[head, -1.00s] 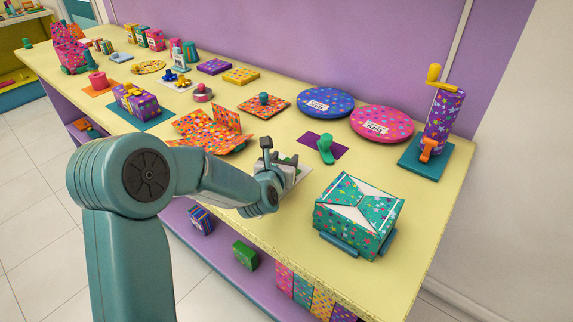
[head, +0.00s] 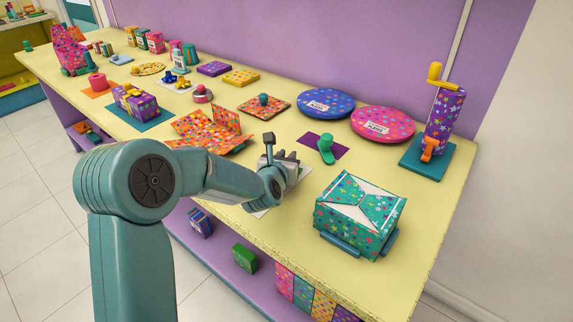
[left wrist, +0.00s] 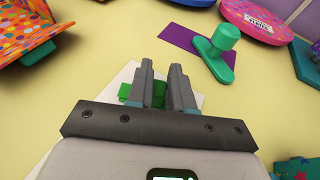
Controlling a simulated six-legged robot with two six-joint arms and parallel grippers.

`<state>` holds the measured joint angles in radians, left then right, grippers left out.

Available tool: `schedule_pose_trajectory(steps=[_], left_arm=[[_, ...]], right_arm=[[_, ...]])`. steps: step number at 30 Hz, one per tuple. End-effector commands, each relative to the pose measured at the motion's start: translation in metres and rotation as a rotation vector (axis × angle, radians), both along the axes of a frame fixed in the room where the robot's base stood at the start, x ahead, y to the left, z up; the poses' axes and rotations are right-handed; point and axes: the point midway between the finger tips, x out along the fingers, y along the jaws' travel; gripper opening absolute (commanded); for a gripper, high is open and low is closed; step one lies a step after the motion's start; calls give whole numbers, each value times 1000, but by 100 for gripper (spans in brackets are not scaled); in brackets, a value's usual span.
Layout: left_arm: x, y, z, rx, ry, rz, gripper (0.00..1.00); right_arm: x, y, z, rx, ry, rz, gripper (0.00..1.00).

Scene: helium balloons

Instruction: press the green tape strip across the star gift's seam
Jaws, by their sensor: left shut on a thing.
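The star gift (head: 360,215) is a teal box with coloured stars and white bands meeting on its top. It sits at the table's right front, and its corner shows at the lower right of the left wrist view (left wrist: 297,170). My left gripper (head: 285,157) is over a white card (left wrist: 127,73), left of the gift and apart from it. In the left wrist view its two fingers (left wrist: 166,78) are shut on the green tape strip (left wrist: 127,92), which shows mostly beside the left finger. The grip itself is partly hidden. My right gripper is in neither view.
A green-handled tool (head: 325,148) stands on a purple mat behind the card. Blue (head: 326,102) and pink (head: 382,124) discs lie farther back. An open orange dotted box (head: 212,132) is left of the gripper. Bare yellow tabletop lies between card and gift.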

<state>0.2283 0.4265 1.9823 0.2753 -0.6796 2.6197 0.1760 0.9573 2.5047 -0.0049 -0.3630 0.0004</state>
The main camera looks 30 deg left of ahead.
Motion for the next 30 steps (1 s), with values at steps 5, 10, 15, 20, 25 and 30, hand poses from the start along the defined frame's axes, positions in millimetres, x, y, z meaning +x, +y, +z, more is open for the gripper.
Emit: schedule_pose_trajectory(steps=[5,10,15,20,25,30], left_arm=[[0,0,0,0,0,0,0],[0,0,5,0,0,0,0],[0,0,10,1,-1,0,0],[0,0,16,0,0,0,0],[0,0,20,0,-1,-1,0],[0,0,20,0,0,-1,0]], right_arm=[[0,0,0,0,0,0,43],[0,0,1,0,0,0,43],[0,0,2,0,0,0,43],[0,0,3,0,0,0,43],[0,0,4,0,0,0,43],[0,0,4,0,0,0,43]])
